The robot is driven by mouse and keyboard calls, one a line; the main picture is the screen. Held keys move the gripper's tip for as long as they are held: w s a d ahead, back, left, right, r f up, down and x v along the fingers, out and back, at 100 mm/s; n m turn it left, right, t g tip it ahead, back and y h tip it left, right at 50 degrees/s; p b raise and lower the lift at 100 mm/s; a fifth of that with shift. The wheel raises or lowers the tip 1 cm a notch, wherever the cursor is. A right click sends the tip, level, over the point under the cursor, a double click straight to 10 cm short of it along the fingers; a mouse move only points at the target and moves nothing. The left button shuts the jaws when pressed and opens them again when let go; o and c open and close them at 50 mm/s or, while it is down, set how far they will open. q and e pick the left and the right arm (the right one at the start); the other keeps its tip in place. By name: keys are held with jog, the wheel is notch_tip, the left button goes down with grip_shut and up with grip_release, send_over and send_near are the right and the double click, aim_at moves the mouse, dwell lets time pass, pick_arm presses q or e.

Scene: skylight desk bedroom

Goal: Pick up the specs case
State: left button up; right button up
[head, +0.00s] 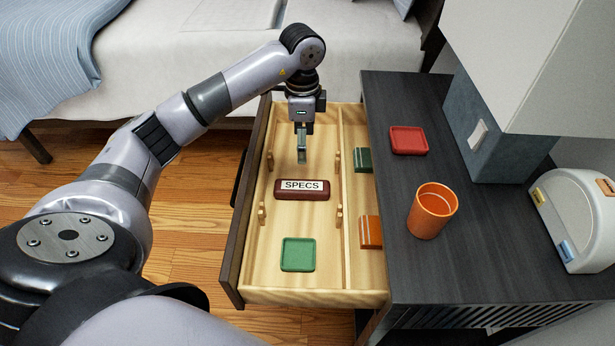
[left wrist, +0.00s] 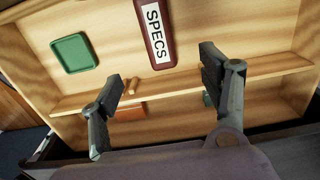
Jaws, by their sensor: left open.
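The specs case (head: 302,195) is a dark red box with a white SPECS label. It lies flat in the open wooden drawer (head: 325,297), in its wide left compartment. In the left wrist view the case (left wrist: 167,52) shows at the top middle, its upper end cut off by the frame. My left gripper (head: 301,160) hangs over the drawer, beyond the case in the head view and apart from it. In the left wrist view the left gripper (left wrist: 165,85) has its fingers spread wide with nothing between them. My right gripper does not show.
A green tray (head: 298,254) lies in the same compartment. Small wooden pegs stand beside the case. The narrow compartment holds a dark green item (head: 363,160) and an orange item (head: 370,232). The dark desk (head: 470,270) bears a red tray (head: 409,140) and an orange cup (head: 432,211).

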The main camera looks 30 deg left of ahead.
pick_arm(q)
jog(key=b, duration=0.1)
send_over(302, 185)
notch_tip(302, 185, down, 6)
jog(key=shift+d+f, duration=0.1)
jog(key=shift+f, duration=0.05)
notch_tip(302, 185, down, 4)
jog(key=shift+r+b, duration=0.1)
jog(key=shift+b, duration=0.45)
jog(key=shift+f, duration=0.5)
notch_tip(302, 185, down, 4)
jog(key=shift+s+r+b, duration=0.1)
jog(key=shift+r+b, duration=0.1)
jog(key=shift+b, duration=0.5)
jog(key=shift+f, duration=0.65)
jog(key=c, duration=1.3)
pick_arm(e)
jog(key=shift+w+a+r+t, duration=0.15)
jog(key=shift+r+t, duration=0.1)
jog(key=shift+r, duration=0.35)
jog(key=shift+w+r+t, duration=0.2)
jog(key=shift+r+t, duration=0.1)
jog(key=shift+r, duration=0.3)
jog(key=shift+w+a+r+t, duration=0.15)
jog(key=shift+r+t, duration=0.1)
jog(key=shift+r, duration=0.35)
pick_arm(q)
jog(key=shift+r, duration=0.15)
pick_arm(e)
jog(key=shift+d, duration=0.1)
